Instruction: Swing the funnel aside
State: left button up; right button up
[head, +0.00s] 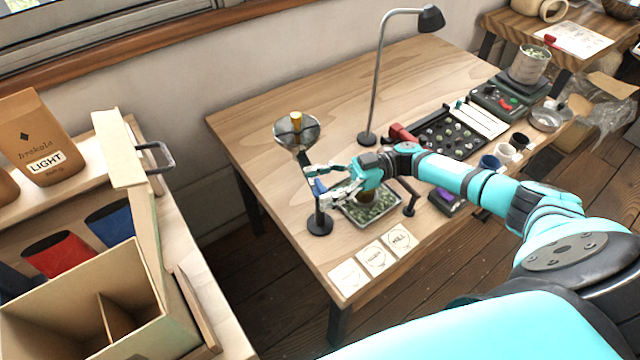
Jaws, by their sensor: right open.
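The funnel (296,132) is a wide metallic cone with an orange piece standing in its mouth. It is held up on a thin dark stand with a round black base (320,225) near the table's left edge. My right gripper (314,181) reaches in from the right, below the funnel, with its fingers around or beside the stand's post; I cannot tell whether they touch it. It is open. A small blue part shows between the fingers. A tray of green beans (381,212) lies under my right wrist, partly hidden by it. My left gripper is out of view.
A tall lamp (369,138) stands behind my right arm. A dark sorting tray (447,136), a scale (508,100) and small cups (506,152) are to the right. Printed cards (375,257) lie at the front edge. The table's back left is clear.

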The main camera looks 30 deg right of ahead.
jog(key=d, duration=0.7)
jog(key=shift+s, duration=0.4)
